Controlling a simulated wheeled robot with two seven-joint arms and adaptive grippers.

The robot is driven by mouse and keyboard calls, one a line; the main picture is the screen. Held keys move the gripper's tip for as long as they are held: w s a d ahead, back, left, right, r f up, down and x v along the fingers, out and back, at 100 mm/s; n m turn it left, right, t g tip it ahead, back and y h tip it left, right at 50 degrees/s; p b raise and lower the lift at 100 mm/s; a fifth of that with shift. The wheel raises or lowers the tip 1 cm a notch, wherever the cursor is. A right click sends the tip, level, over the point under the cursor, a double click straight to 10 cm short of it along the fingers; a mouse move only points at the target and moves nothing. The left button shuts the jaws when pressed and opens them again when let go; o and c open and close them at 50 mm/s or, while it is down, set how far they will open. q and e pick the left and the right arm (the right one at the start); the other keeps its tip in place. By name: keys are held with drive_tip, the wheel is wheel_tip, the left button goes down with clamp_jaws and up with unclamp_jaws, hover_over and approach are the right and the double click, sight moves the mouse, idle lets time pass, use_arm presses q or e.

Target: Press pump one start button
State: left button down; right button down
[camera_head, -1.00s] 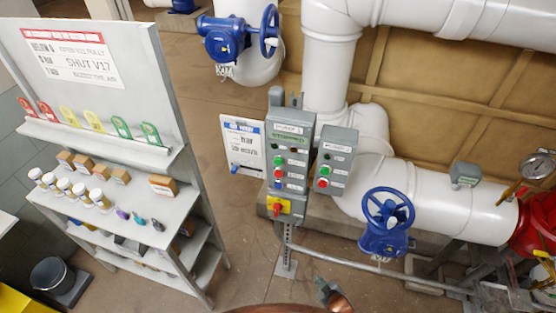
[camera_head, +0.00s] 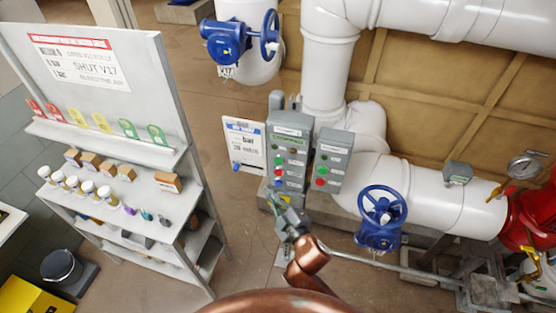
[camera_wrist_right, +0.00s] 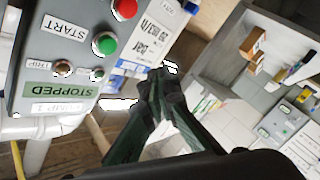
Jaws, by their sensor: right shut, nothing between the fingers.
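The grey pump control box (camera_head: 287,140) stands on a post at the middle. In the right wrist view it fills the upper left, upside down, with "PUMP 1", "STOPPED" and "START" labels. The green start button (camera_wrist_right: 105,44) is beside the START label, with a red button (camera_wrist_right: 124,8) above it in that view. In the head view the green button (camera_head: 279,161) is small, above the red one. My right gripper (camera_head: 273,197) is shut and empty, low in front of the box. Its fingertips (camera_wrist_right: 165,82) appear apart from the buttons. My left gripper is out of view.
A second grey box (camera_head: 333,158) with green and red buttons adjoins on the right. A blue handwheel valve (camera_head: 381,215) stands further right on a white pipe. A shelf rack (camera_head: 110,150) with tags and bottles stands left.

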sight(279, 161)
drive_tip(key=shift+s+a+r, duration=0.1)
drive_tip(key=shift+s+r, duration=0.05)
drive_tip(key=shift+r, duration=0.35)
drive_tip(key=shift+s+a+r, duration=0.1)
drive_tip(key=shift+r, duration=0.35)
drive_tip(key=shift+w+d+b, duration=0.15)
drive_tip(key=shift+w+d, duration=0.3)
drive_tip(key=shift+w, duration=0.95)
drive_tip(key=shift+w+d+b, duration=0.2)
drive_tip(key=shift+w+d, duration=0.3)
drive_tip(key=shift+w, duration=0.9)
drive_tip(key=shift+w+d+b, duration=0.15)
drive_tip(key=shift+w+d, duration=0.3)
drive_tip(key=shift+w, duration=0.95)
drive_tip(key=shift+w, duration=0.1)
drive_tip(key=shift+w+d, duration=0.1)
drive_tip(key=shift+w, duration=0.2)
